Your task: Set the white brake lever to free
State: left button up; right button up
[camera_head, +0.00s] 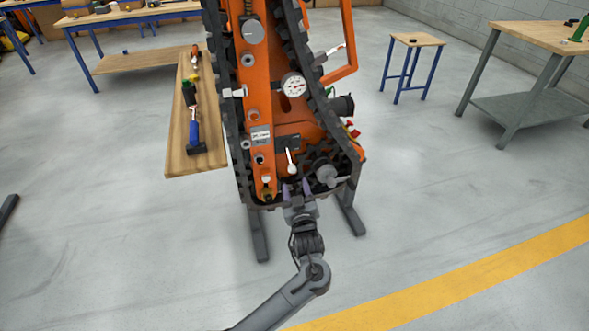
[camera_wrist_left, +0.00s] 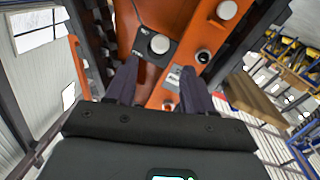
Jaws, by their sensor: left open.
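A white lever (camera_head: 291,162) with a round white end sits on a dark plate (camera_head: 287,143) low on the orange tracked carrier (camera_head: 262,90); it points down the picture. In the left wrist view a white round knob (camera_wrist_left: 159,44) stands on a dark plate with small lettering, which I take to be this lever seen end-on. My left gripper (camera_head: 297,189) is just below the lever in the head view, with its two purple-grey fingers apart. In the left wrist view the open gripper (camera_wrist_left: 157,75) has the knob ahead of its fingertips, with nothing between them. The right gripper is not seen.
Black tracks (camera_head: 226,120) flank the carrier's panel. A round gauge (camera_head: 293,86) and a grey handwheel (camera_head: 327,173) are near the lever. A wooden bench (camera_head: 180,155) with tools stands left. The floor (camera_head: 440,190) at right is clear.

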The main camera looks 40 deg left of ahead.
aim_at(293, 172)
pick_arm(q)
jog(key=b+x, duration=0.3)
jog(key=x, duration=0.6)
jog(key=shift+w+a+f+b, duration=0.1)
jog(key=shift+w+b, duration=0.05)
jog(key=shift+b, duration=0.2)
grip_shut()
